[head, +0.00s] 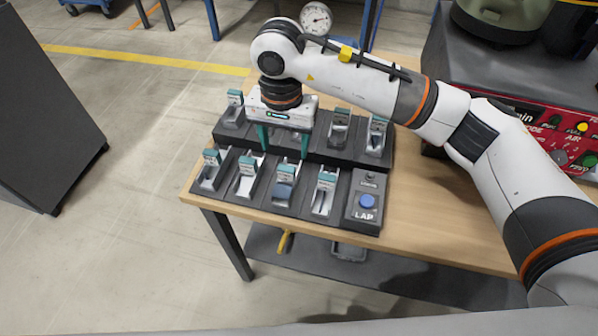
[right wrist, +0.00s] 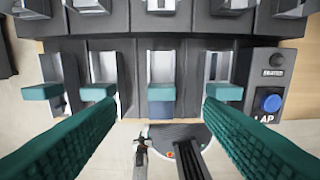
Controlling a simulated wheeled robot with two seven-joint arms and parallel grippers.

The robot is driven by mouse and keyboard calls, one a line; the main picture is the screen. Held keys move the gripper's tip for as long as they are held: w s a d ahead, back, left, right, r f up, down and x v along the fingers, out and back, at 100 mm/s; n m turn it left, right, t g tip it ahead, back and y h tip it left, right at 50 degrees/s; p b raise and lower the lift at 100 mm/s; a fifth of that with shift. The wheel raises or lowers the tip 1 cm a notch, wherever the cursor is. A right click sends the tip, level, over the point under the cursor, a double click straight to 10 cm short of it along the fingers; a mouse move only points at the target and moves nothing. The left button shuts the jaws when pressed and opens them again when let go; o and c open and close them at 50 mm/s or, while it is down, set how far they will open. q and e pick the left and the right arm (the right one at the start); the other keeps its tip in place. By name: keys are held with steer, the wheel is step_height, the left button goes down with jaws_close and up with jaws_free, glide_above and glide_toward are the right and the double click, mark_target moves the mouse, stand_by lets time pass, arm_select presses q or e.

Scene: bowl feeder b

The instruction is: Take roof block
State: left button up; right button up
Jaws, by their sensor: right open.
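The block feeder (head: 352,212) is a dark two-row rack of slots with teal-tabbed fronts on the wooden table. I cannot tell for sure which slot holds the roof block. A blue-grey piece (head: 284,190) lies in the third front slot, and it also shows in the right wrist view (right wrist: 161,108). My right gripper (head: 284,152) is open and empty, pointing down above the rack. Its teal fingers spread wide in the right wrist view (right wrist: 160,105), with front-row slots seen between and beyond them. My left gripper is out of view.
A blue button (head: 367,201) labelled LAP sits at the rack's right end. A red machine (head: 560,150) with knobs stands on the right of the table (head: 420,220). A round gauge (head: 316,18) stands behind. Bare tabletop lies right of the rack.

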mark_target(286, 168)
step_height(286, 168, down, 4)
steer(key=shift+s+f+p, duration=0.15)
steer(key=shift+f+p, duration=0.05)
steer(key=shift+p, duration=0.1)
steer(key=shift+f, duration=0.55)
step_height(286, 168, down, 4)
steer(key=shift+f+p, duration=0.25)
steer(key=shift+p, duration=0.3)
steer(key=shift+f, duration=0.2)
steer(key=shift+c, duration=0.5)
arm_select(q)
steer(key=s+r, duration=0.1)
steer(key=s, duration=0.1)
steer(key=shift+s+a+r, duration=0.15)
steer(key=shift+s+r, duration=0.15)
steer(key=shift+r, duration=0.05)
arm_select(e)
steer(key=c, duration=1.1)
